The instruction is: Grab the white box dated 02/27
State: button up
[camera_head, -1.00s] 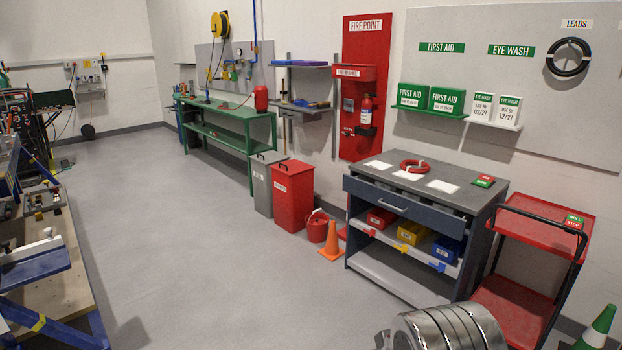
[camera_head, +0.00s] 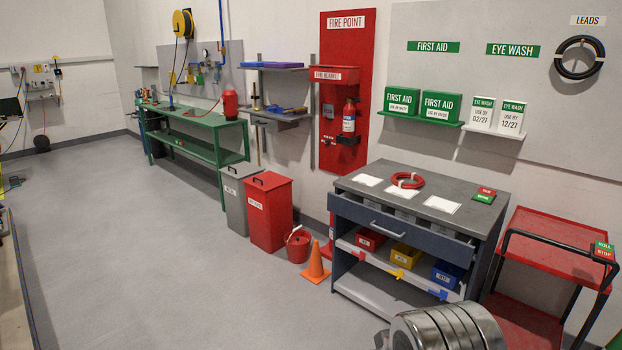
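The white box dated 02/27 (camera_head: 483,113) stands on a small wall shelf under the EYE WASH sign. It is white with a green top band reading EYE WASH and the text USE BY 02/27. A matching white box dated 12/27 (camera_head: 511,118) stands just right of it on the same shelf. Rounded metal parts at the bottom right seem to be my own arm. My gripper's fingers do not show, and it is far below and apart from the boxes.
Two green FIRST AID boxes (camera_head: 441,106) stand on a shelf (camera_head: 417,119) to the left. A grey workbench (camera_head: 398,203) with a red ring (camera_head: 408,180) stands below the boxes. A red cart (camera_head: 553,239) is right of it. The grey floor (camera_head: 150,260) at left is clear.

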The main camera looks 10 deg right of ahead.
aim_at(483, 110)
jog(key=z, duration=0.25)
jog(key=i, duration=1.9)
jog(key=z, duration=0.35)
jog(key=i, duration=1.45)
jog(key=z, duration=0.15)
